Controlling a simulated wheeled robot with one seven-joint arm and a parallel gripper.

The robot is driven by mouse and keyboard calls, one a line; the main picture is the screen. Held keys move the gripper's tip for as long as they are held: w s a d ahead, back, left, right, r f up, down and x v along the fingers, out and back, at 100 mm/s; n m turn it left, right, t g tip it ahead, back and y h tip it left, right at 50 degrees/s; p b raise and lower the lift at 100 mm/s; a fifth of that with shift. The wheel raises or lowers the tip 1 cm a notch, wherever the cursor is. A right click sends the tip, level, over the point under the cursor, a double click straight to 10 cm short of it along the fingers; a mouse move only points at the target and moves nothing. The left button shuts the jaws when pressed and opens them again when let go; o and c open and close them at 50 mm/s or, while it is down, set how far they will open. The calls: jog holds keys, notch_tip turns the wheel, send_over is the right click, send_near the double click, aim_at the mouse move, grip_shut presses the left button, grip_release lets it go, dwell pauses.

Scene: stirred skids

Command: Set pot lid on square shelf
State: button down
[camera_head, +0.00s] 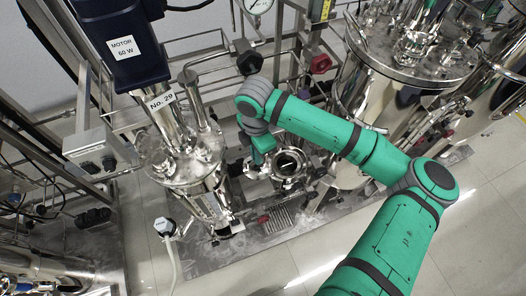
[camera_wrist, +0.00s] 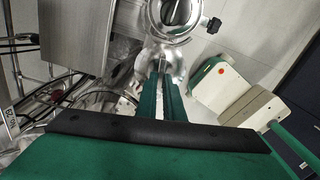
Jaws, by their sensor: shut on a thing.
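My gripper (camera_head: 262,152) reaches down between the two large vessels in the head view. In the wrist view its two green fingers (camera_wrist: 162,78) are shut on a shiny metal piece, most likely the pot lid (camera_wrist: 160,62). Only a small part of the piece shows between the fingertips, so its shape is unclear. Just beyond the fingertips is a round metal fitting (camera_wrist: 175,15) with a dark centre. A similar fitting (camera_head: 288,165) is right of my gripper in the head view. I cannot pick out the square shelf with certainty.
A stirred vessel (camera_head: 185,160) with a blue motor (camera_head: 118,40) stands left of my gripper. A larger steel vessel (camera_head: 400,65) stands right, with pipes behind. A metal grate (camera_head: 277,222) lies below. Floor (camera_head: 250,272) is clear in front. A flat grey panel (camera_wrist: 75,30) shows in the wrist view.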

jog(key=shift+s+a, duration=0.2)
jog(key=shift+a, duration=0.3)
jog(key=shift+f, duration=6.25)
jog(key=shift+f, duration=0.55)
jog(key=c, duration=1.8)
grip_release()
notch_tip(320, 180, up, 11)
jog(key=shift+f, duration=0.1)
